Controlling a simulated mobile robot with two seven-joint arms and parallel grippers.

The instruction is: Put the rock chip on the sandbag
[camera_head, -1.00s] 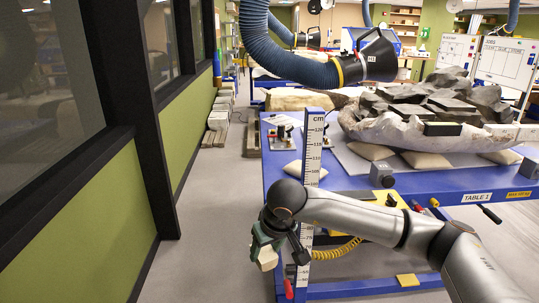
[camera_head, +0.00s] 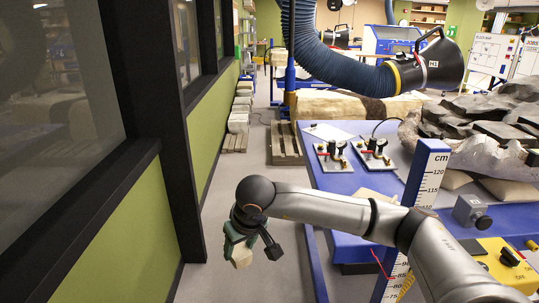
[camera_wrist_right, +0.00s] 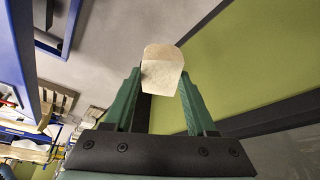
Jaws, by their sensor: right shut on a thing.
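A pale cream block, apparently the rock chip (camera_head: 241,257), is held in my right gripper (camera_head: 240,248), low and left of the blue table. In the right wrist view the chip (camera_wrist_right: 162,73) sits between the two green fingers, which are shut on it. It hangs over open floor, clear of the table. A beige sandbag (camera_head: 376,194) lies on the near left part of the table, partly hidden behind my right arm. Other beige sandbags (camera_head: 506,190) lie under the large grey fossil block at the right. My left gripper is not in view.
The blue table (camera_head: 337,182) carries two small gauge plates (camera_head: 334,157), an upright cm scale (camera_head: 431,172), a grey camera-like box (camera_head: 470,210) and a yellow unit (camera_head: 505,262). A blue extraction hose with a black hood (camera_head: 430,65) hangs above. A green wall stands left; the aisle floor is free.

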